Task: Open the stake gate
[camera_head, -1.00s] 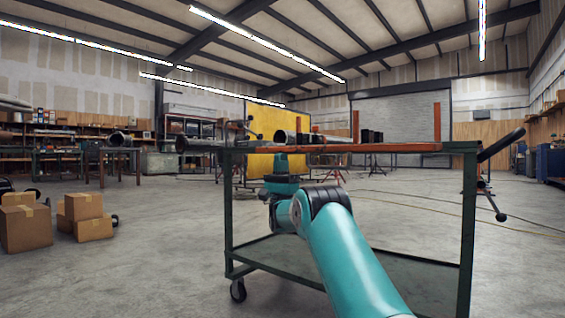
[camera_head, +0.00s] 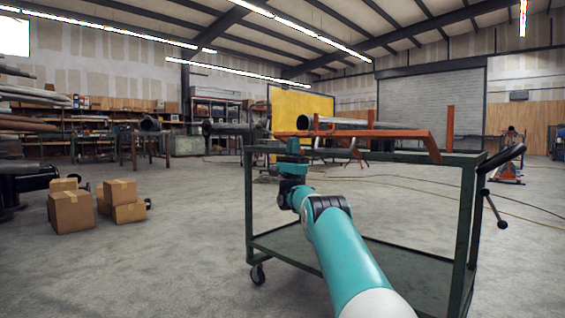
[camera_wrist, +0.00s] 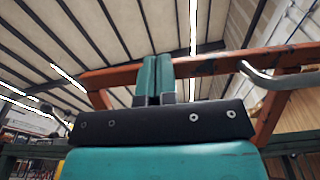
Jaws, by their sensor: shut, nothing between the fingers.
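The stake gate appears as an orange-red bar (camera_head: 350,134) above the green cart top, with a bent end reaching down at its right. In the wrist view the orange bar (camera_wrist: 205,63) crosses behind my fingers, with sloping legs at both ends. My gripper (camera_head: 293,146) is below the bar's left part in the head view. Its two teal fingers (camera_wrist: 155,75) are together with nothing between them. They overlap the bar in the picture; I cannot tell whether they touch it. A grey curved rod (camera_wrist: 265,79) shows right of the fingers. The gate's hinge or latch cannot be made out.
The green cart (camera_head: 465,215) stands on casters, with a lower shelf and a black handle (camera_head: 502,160) at its right. A grey pipe (camera_head: 345,123) lies behind the bar among upright orange stakes (camera_head: 450,120). Cardboard boxes (camera_head: 72,210) stand at left. Open floor lies between.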

